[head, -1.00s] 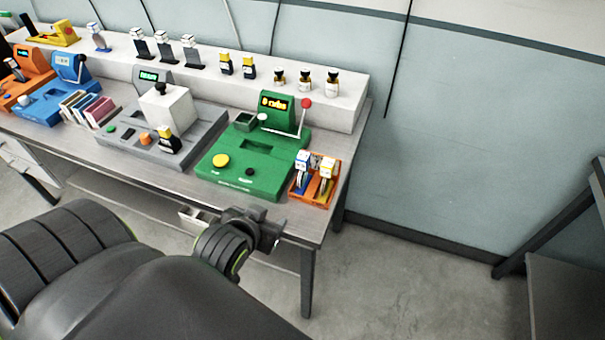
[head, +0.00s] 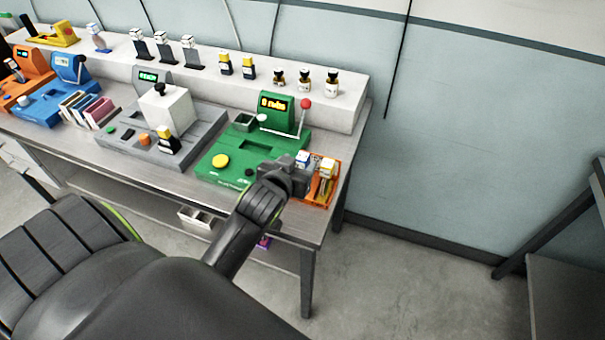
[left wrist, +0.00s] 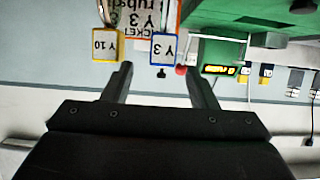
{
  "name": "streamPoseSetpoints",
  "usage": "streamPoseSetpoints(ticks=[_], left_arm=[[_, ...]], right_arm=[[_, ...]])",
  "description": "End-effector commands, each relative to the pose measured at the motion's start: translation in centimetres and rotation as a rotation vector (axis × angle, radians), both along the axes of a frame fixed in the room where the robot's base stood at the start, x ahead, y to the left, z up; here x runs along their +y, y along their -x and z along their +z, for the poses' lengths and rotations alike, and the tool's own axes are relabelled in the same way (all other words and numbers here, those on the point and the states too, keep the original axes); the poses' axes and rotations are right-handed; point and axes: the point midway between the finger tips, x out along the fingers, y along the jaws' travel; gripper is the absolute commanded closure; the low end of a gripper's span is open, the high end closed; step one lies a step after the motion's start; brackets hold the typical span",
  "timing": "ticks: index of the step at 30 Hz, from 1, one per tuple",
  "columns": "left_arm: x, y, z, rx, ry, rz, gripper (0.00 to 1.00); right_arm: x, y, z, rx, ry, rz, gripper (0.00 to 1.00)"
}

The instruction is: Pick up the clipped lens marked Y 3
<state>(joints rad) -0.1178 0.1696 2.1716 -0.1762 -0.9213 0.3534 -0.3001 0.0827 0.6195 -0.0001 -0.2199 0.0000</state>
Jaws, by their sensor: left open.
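The clipped lens marked Y 3 (head: 303,157) has a white face with a blue edge. It stands in the small orange tray (head: 322,204) at the right end of the table. In the left wrist view, upside down, the lens marked Y 3 (left wrist: 164,48) is just beyond my fingertips, in line with the gap between them. The yellow-edged lens marked Y 10 (left wrist: 107,45) is beside it, outside the gap. My left gripper (left wrist: 160,72) is open and empty. In the head view my left gripper (head: 291,172) hides the lower part of the Y 3 lens. My right gripper is not in view.
A green machine (head: 215,161) with a red-knobbed lever stands left of the tray. A grey machine (head: 120,139) is further left. A white shelf (head: 350,100) with small bottles runs along the back.

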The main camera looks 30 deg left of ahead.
Motion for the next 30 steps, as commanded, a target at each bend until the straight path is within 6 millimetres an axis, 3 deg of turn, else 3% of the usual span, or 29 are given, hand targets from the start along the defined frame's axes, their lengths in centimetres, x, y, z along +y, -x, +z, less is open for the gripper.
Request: streamPoseSetpoints(ticks=[11, 21, 30], left_arm=[[0.6, -2.0, -0.8, 0.001, -0.002, 0.000, 0.47], [1.5, -5.3, -2.5, 0.000, -0.001, 0.000, 0.47], [1.6, -5.7, -2.8, 0.001, -0.001, 0.000, 0.47]], right_arm=[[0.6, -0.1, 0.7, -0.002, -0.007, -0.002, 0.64], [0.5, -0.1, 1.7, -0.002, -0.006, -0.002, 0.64], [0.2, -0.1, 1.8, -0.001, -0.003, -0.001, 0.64]])
